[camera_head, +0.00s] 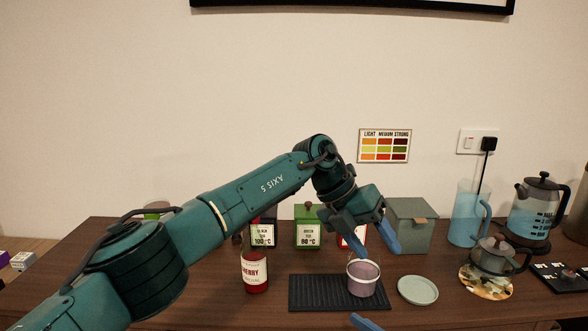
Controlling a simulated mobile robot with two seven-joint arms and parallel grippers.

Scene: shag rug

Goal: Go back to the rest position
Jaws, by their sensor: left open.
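My left arm reaches in from the left across the table. Its gripper (378,254) is open, its two blue fingers apart and pointing down just above and behind a small lilac cup (363,283). Nothing shows between the fingers. The cup stands upright on a black ribbed mat (312,293). At the bottom edge a blue piece like my finger tips, probably part of my right gripper (363,322), is cut off by the frame, so its opening does not show.
A pale saucer (418,290) lies right of the mat. Further right are a blue pitcher (466,217), kettle (534,212) and glass teapot (492,258). The table's front left is covered by my arm.

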